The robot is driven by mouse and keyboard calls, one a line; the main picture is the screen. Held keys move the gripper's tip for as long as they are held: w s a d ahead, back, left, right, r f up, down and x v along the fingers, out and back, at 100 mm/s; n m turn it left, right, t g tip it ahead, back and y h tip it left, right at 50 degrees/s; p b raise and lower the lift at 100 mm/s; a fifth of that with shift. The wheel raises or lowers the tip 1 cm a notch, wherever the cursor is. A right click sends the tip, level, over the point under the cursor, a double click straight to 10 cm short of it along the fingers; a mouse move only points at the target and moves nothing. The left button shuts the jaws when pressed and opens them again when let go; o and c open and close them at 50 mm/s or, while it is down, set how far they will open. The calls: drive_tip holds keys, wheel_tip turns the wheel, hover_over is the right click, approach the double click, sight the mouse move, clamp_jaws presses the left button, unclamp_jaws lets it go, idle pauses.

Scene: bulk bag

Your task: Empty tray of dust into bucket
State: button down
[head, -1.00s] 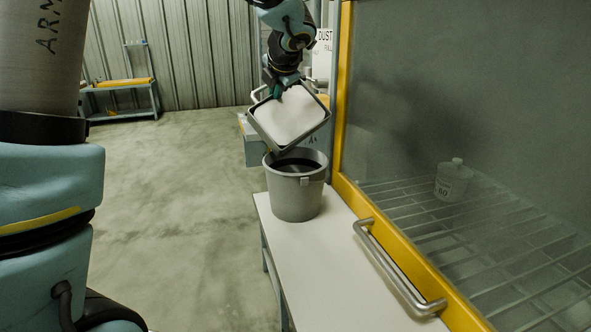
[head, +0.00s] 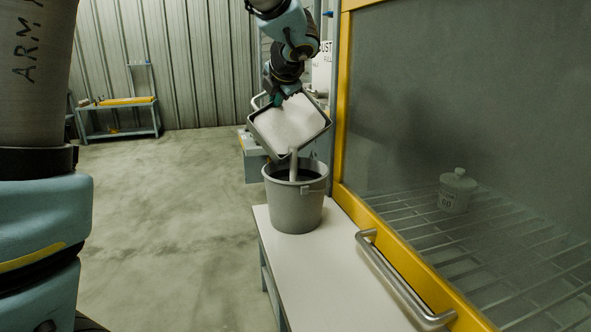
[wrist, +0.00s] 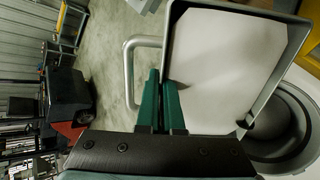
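The grey tray (head: 262,143) is tilted above the bucket, one corner pointing down over its mouth. Pale dust (head: 286,126) covers its floor, and a thin stream (head: 293,164) falls from the low corner into the bucket. The grey bucket (head: 296,212) stands upright on the white bench; its inside looks dark. My gripper (head: 276,100) is at the tray's far upper side. In the wrist view its green fingers (wrist: 161,98) are close together at the tray's edge, beside a bent metal handle (wrist: 128,72). The exact grip contact is partly hidden.
The white bench top (head: 345,285) is clear in front of the bucket. A yellow-framed glass cabinet (head: 352,190) with a metal handle (head: 395,280) stands close on the right, a lidded jar (head: 457,190) inside. The floor on the left is open; a side table (head: 118,117) stands at the back.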

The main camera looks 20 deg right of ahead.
drive_tip(key=shift+b, duration=0.55)
drive_tip(key=shift+s+b, duration=0.2)
drive_tip(key=shift+b, duration=0.35)
drive_tip(key=shift+s+r+t+b, duration=0.2)
drive_tip(key=shift+t+b, duration=0.3)
drive_tip(key=shift+b, duration=0.35)
drive_tip(key=s+t+b, duration=0.1)
drive_tip(key=b, duration=0.2)
drive_tip(key=shift+a+r+h, duration=0.1)
drive_tip(key=shift+r+h, duration=0.2)
drive_tip(key=shift+r, duration=0.35)
drive_tip(key=shift+f+b, duration=0.1)
drive_tip(key=shift+b, duration=0.35)
